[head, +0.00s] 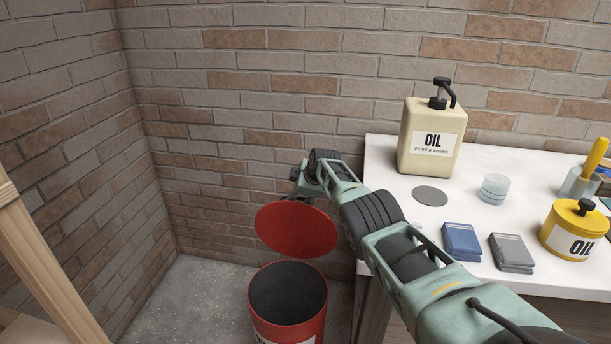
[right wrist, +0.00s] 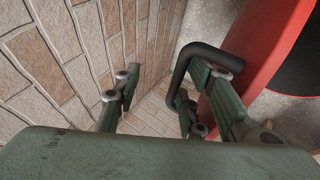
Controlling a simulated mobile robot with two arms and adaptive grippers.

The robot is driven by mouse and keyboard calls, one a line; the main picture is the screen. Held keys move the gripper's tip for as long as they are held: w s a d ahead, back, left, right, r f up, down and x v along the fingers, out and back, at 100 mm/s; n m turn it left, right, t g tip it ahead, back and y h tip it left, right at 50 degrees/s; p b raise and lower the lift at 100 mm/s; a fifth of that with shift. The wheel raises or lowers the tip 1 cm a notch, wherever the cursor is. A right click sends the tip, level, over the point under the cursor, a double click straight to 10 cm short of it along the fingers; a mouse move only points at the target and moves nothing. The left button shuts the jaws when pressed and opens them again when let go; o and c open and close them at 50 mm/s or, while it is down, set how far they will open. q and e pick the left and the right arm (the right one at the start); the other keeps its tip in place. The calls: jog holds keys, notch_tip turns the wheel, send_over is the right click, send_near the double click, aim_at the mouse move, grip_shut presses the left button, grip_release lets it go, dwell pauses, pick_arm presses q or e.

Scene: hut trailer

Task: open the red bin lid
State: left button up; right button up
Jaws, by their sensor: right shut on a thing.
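The red bin (head: 290,314) stands on the floor beside the white worktop, and its dark inside is open to view. Its red lid (head: 297,228) is tilted up above the back of the bin, clear of the opening. In the right wrist view the lid (right wrist: 258,55) is at the right, with a black bar handle (right wrist: 202,50) on it. My right gripper (head: 304,180) is behind the lid's upper edge. My left gripper is out of view.
The white worktop (head: 385,165) carries a beige oil pump bottle (head: 430,140), a clear cup (head: 494,188), blue and grey packs, and a yellow oil can (head: 574,230). Brick walls are close behind and left of the bin. A wooden frame (head: 40,265) stands at the left.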

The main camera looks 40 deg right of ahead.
jog(key=shift+o, duration=0.6)
notch_tip(320, 180, up, 6)
jog(key=d+p, duration=0.2)
jog(key=d, duration=0.1)
jog(key=shift+f+t+h+p, duration=0.2)
jog(key=shift+t+h+p, duration=0.1)
jog(key=shift+p, duration=0.1)
jog(key=shift+s+d+r, duration=0.1)
jog(key=shift+s+r, duration=0.35)
jog(key=shift+s, duration=0.15)
jog(key=shift+s+d+r, duration=0.1)
jog(key=shift+s+r, duration=0.3)
jog(key=shift+s, duration=0.2)
jog(key=shift+c, duration=0.8)
jog(key=shift+w+a+f, duration=0.2)
jog(key=shift+a+f, duration=0.1)
jog(key=shift+f, duration=0.2)
jog(key=v, duration=0.8)
